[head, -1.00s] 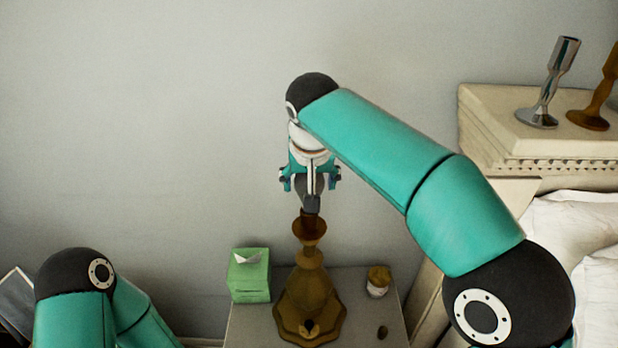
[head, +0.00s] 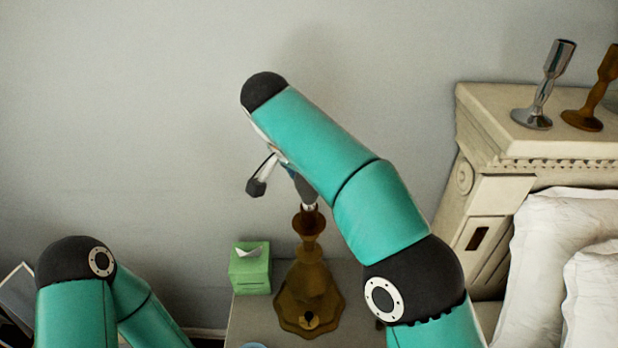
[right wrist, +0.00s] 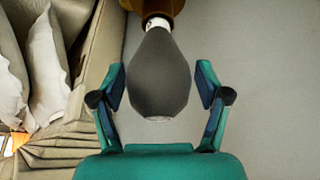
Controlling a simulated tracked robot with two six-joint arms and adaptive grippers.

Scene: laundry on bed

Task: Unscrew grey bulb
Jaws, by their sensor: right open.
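The grey bulb (right wrist: 158,80) sits in the top of the brown lamp (head: 308,290), which stands upright on the nightstand. In the head view the bulb (head: 305,188) is partly hidden by my right arm. My right gripper (right wrist: 161,78) is open, with its two fingers on either side of the bulb and a gap showing on both sides in the right wrist view. In the head view one dark fingertip shows left of the lamp. My left gripper is out of view; only my left arm shows at lower left.
A green tissue box (head: 250,270) stands on the nightstand (head: 248,318) left of the lamp. The carved bed frame (head: 500,190), with a silver holder (head: 545,90) and a brown holder (head: 592,95) on top, is at right beside white pillows (head: 560,240). The wall behind is bare.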

